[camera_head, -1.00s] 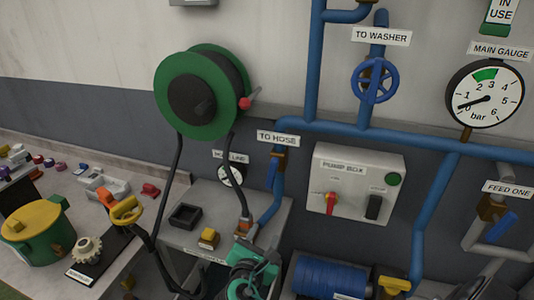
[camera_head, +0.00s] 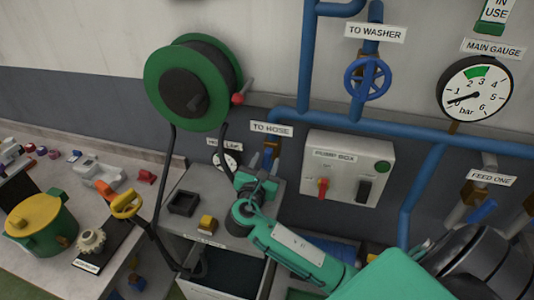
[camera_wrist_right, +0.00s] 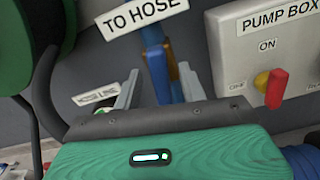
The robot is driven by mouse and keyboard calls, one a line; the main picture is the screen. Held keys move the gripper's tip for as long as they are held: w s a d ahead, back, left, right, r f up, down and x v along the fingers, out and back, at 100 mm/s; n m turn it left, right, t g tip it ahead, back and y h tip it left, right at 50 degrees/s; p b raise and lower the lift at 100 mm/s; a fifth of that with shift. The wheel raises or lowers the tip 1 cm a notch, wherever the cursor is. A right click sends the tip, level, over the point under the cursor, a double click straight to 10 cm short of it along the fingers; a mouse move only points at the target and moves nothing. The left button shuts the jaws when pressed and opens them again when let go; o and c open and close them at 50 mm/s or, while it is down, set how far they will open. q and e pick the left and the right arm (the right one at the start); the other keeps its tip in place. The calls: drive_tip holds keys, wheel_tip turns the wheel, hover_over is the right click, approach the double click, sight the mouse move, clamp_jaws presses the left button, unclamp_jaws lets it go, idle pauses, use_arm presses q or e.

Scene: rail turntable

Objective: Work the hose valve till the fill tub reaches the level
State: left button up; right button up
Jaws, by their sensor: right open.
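The hose valve (camera_head: 271,149) sits below the TO HOSE label, with a blue lever (camera_wrist_right: 155,62) hanging down from it. My right gripper (camera_head: 266,170) is at the lever, reaching up from below. In the wrist view its two fingers stand open, one on each side of the lever, with gaps visible. In the head view, the gripper hides the lever's lower part. A grey open-topped tub (camera_head: 215,293) with a dark inside stands below the grey bench, probably the fill tub. My arm covers its right side, and I cannot make out its level. My left gripper is out of view.
The pump box (camera_head: 342,187) is right of my gripper. The main gauge (camera_head: 476,89) reads low. Blue pipes run along the wall.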

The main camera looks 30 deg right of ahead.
drive_tip(key=shift+x, duration=1.2)
clamp_jaws()
